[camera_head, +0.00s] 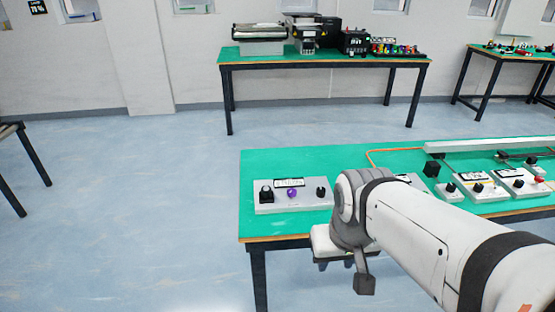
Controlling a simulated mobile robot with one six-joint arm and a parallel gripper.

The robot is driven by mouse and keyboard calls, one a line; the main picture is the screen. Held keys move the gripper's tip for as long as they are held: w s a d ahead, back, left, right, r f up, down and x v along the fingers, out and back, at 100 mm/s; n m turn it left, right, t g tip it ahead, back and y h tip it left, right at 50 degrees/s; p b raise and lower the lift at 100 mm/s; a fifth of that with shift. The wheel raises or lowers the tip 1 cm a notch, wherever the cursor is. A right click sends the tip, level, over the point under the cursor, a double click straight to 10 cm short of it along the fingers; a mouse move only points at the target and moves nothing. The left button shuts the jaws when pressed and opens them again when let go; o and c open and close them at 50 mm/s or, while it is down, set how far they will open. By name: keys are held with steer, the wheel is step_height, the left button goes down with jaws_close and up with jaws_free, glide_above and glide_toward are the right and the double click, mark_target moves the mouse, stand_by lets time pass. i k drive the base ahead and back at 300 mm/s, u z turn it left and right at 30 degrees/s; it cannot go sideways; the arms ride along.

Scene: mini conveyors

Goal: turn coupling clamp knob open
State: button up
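A light grey control box (265,208) sits at the left front of the green-topped table. On it are a black knob (266,193) at the left, a purple knob (292,193) in the middle and a black knob (321,191) at the right. The label above them is too small to read, so I cannot tell which is the coupling clamp knob. My arm reaches in from the lower right and bends beside this box. The end of my arm hangs low at the table's front edge, apart from the knobs. The fingers of my gripper cannot be made out.
More grey boxes with knobs (485,190) stand on the table (300,158) to the right, with a long white conveyor-like bar (480,145) behind. My arm hides part of that row. A back table (320,60) holds equipment.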

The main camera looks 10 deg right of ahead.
mark_target(293, 193)
steer(key=u, duration=0.1)
steer(key=i, duration=1.1)
steer(key=u, duration=0.4)
